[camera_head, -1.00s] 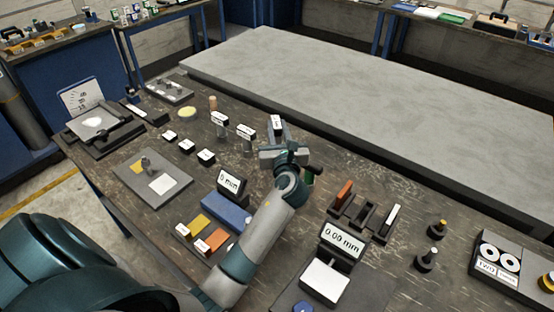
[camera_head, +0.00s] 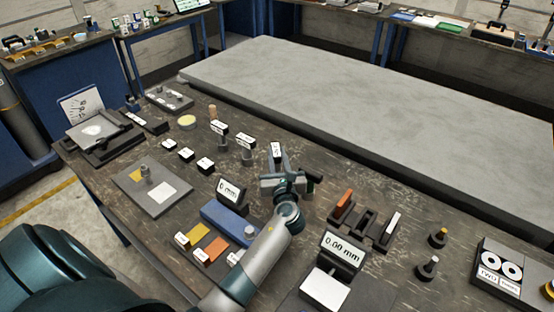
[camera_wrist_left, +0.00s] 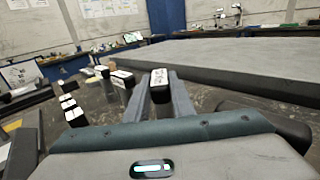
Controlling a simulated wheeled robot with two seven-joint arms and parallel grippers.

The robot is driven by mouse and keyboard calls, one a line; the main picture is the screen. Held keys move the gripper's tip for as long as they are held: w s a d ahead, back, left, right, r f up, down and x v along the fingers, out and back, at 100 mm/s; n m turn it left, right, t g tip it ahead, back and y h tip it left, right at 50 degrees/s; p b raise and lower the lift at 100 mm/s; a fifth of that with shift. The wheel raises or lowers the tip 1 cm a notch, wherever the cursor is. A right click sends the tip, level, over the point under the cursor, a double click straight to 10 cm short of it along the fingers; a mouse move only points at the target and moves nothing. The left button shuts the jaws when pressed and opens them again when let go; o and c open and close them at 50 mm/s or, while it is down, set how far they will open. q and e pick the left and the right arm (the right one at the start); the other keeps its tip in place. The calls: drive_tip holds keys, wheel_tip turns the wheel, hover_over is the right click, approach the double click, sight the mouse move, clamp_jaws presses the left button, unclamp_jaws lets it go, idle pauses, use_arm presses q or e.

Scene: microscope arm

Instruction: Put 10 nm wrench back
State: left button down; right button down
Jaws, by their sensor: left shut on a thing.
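My left gripper (camera_head: 277,172) is shut on a tool with a black-edged white label on top (camera_head: 276,150), taken to be the 10 nm wrench. In the left wrist view the labelled top (camera_wrist_left: 159,79) shows between the two grey fingers; its print is too small to read. The gripper hides its lower part, so I cannot tell whether it touches the table. Two similar labelled upright tools stand to the left, a nearer one (camera_head: 245,140) and a farther one (camera_head: 219,128). My right gripper is not in view.
A dark rack with an orange piece (camera_head: 343,203) and a 0.00 mm gauge (camera_head: 343,246) stand to the right. Small labelled blocks (camera_head: 187,154) lie left. A large grey slab (camera_head: 360,95) lies behind.

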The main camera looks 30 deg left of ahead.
use_arm(q)
drive_tip(key=shift+f, duration=0.55)
drive_tip(key=shift+f, duration=0.1)
drive_tip(key=c, duration=1.5)
unclamp_jaws()
drive_tip(key=shift+f, duration=0.1)
drive_tip(key=shift+c, duration=0.2)
drive_tip(key=shift+s+d, duration=0.1)
drive_tip(key=shift+s+d, duration=0.15)
drive_tip(key=shift+s, duration=0.05)
drive_tip(key=p+v, duration=0.2)
drive_tip(key=v, duration=0.9)
drive_tip(key=shift+r+p, duration=0.2)
drive_tip(key=shift+p, duration=0.2)
